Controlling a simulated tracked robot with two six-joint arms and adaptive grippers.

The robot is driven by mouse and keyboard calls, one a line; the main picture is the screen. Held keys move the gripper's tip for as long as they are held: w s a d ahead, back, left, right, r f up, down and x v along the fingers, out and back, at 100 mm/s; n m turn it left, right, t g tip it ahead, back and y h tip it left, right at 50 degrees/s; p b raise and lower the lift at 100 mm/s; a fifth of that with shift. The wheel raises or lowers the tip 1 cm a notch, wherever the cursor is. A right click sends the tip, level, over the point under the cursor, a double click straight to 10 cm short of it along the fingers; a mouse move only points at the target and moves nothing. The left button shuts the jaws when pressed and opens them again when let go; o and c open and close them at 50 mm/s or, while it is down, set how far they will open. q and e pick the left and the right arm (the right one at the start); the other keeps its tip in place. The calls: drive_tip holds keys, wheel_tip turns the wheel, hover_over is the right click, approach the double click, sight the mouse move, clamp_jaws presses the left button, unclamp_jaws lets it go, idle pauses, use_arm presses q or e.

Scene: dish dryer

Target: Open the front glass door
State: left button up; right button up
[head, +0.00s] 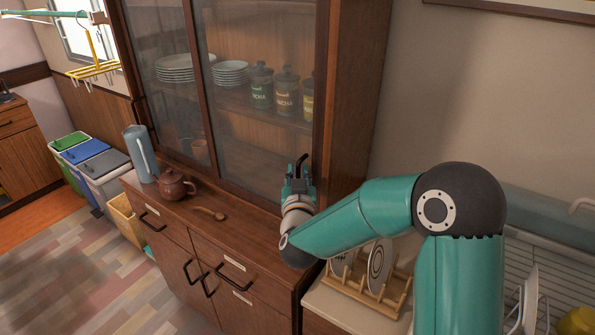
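A wooden cabinet has two tall glass doors, side by side. The right glass door (255,140) spans the right part and looks shut. The left glass door (160,70) has a dark handle (140,110) at its left edge. My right gripper (299,176) is at the lower right edge of the right glass door. A black curved piece, which looks like that door's handle, shows at the gripper's tip. The fingers hide most of it, so I cannot tell whether they grip it. My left gripper is out of view.
A brown teapot (175,186), a blue pitcher (140,154) and a wooden spoon (209,213) stand or lie on the cabinet's ledge. Behind the glass are plates (230,73) and canisters (262,87). A wooden dish rack (370,289) with plates stands below my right arm.

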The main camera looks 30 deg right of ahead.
clamp_jaws()
